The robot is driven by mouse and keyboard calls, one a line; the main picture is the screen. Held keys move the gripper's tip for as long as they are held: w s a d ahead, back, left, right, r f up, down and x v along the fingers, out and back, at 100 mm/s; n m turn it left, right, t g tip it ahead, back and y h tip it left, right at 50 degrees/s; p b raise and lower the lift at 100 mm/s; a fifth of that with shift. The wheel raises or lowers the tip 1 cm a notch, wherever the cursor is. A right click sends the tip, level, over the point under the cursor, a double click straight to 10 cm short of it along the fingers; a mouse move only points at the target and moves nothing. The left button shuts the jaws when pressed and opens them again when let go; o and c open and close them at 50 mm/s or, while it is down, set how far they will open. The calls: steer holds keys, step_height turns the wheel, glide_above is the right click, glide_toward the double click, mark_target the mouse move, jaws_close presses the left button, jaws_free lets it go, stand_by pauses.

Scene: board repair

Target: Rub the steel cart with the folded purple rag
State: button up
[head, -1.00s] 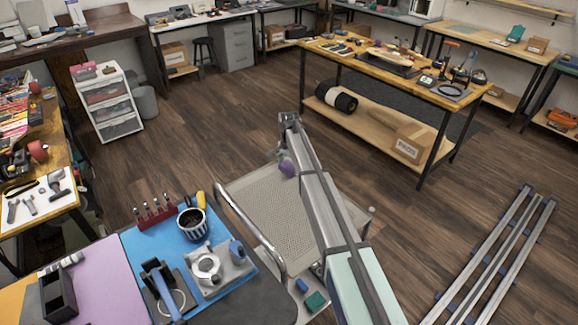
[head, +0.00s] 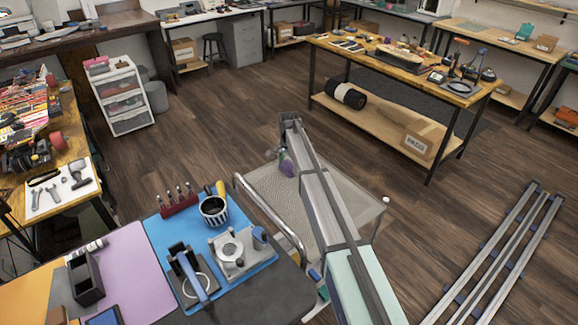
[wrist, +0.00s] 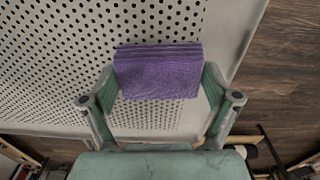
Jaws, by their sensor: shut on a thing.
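The steel cart (head: 262,190) has a perforated top and a curved rail handle; my arm hides part of it in the head view. The cart's holed top (wrist: 60,60) fills much of the wrist view. The folded purple rag (wrist: 158,72) is pinched between the two fingers of my gripper (wrist: 158,88), which is shut on it. The rag lies over the cart top near its edge; I cannot tell whether it touches the surface. In the head view the rag (head: 287,166) shows small beside my arm's far end.
A bench with a blue mat (head: 265,222), clamps and a striped cup (head: 214,210) stands at the cart's left. Metal rails (head: 500,250) lie on the floor at right. A wooden workbench (head: 400,70) stands behind. Open floor lies between.

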step_height(320, 180, up, 4)
steer(key=shift+w+d+f+p, duration=0.15)
steer(key=shift+f+p, duration=0.05)
steer(key=shift+p, duration=0.3)
steer(key=shift+r+p, duration=0.9)
steer(key=shift+r, duration=1.25)
